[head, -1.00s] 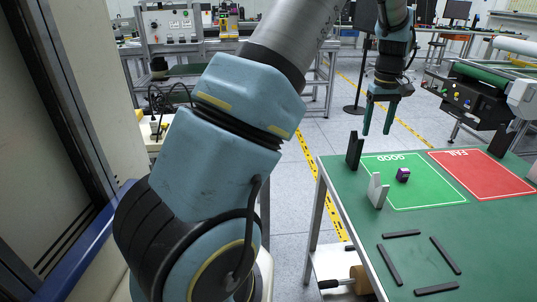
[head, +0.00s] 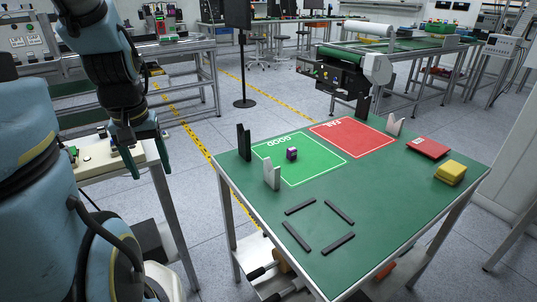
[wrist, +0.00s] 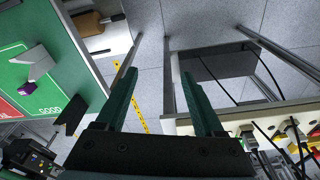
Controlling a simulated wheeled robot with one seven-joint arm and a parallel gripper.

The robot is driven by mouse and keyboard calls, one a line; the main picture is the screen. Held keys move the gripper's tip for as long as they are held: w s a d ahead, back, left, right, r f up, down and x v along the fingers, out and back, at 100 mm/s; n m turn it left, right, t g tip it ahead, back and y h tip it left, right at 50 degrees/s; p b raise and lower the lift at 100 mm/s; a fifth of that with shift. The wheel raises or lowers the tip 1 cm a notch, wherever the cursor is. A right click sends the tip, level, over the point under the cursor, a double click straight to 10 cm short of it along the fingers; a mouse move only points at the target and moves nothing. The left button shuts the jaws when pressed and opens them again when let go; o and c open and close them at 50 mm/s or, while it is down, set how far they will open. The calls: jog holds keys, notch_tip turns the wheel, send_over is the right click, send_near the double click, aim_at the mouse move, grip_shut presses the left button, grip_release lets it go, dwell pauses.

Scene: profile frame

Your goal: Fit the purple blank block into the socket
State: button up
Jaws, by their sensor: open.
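The small purple block (head: 291,154) rests on the green GOOD area of the table. It also shows at the left of the wrist view (wrist: 40,67). Four dark bars (head: 300,206) lie in an open square on the near part of the table; I cannot tell for sure whether this is the socket. My gripper (head: 149,165) is open and empty, pointing down off the table's left side, well away from the block. In the wrist view its fingers (wrist: 160,78) are spread over floor.
A black upright piece (head: 244,142) and a pale notched piece (head: 272,174) stand near the block. The red FAIL area (head: 352,139) is bare. A red case (head: 428,148) and yellow items (head: 450,172) lie at the right.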

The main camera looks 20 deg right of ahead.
jog(key=w+d, duration=0.7)
jog(key=w, duration=0.1)
jog(key=n+g+b, duration=0.2)
jog(key=n, duration=0.1)
send_over(293, 150)
notch_tip(293, 150, down, 3)
jog(key=shift+d+f, duration=0.25)
jog(key=shift+f, duration=0.05)
jog(key=shift+w+a+f+p, duration=0.1)
jog(key=shift+f+p, duration=0.8)
jog(key=shift+f, duration=1.65)
jog(key=shift+a+f+p, duration=0.1)
jog(key=shift+f+p, duration=0.75)
jog(key=shift+f, duration=1.7)
grip_shut()
